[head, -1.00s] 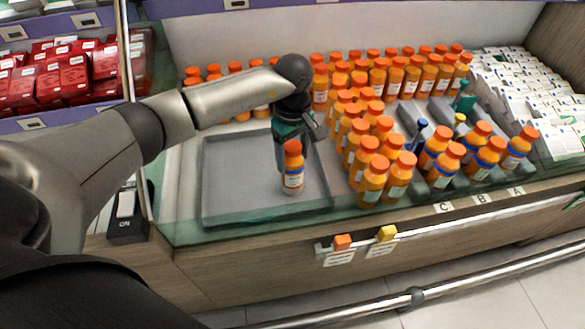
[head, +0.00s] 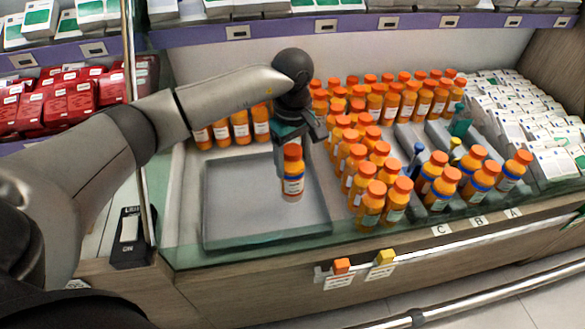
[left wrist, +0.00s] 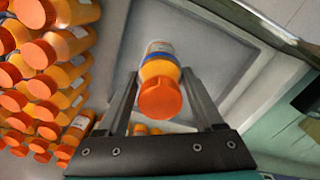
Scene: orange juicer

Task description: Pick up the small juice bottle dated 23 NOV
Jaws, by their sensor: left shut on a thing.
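A small orange juice bottle with an orange cap and a blue and white label (head: 293,178) hangs upright below my left gripper (head: 297,140), over the grey tray (head: 228,225). In the left wrist view the same bottle (left wrist: 160,75) sits between the two fingers of the left gripper (left wrist: 155,100), cap toward the camera. The left gripper is shut on it. The date on its label is too small to read. My right gripper is not in view.
Many similar bottles (head: 370,205) stand in rows right of the tray, with some behind it (head: 240,128). Bottles with blue bands (head: 443,190) stand in lanes marked C, B and A. White boxes (head: 525,125) fill the far right. A switch box (head: 130,235) is left of the tray.

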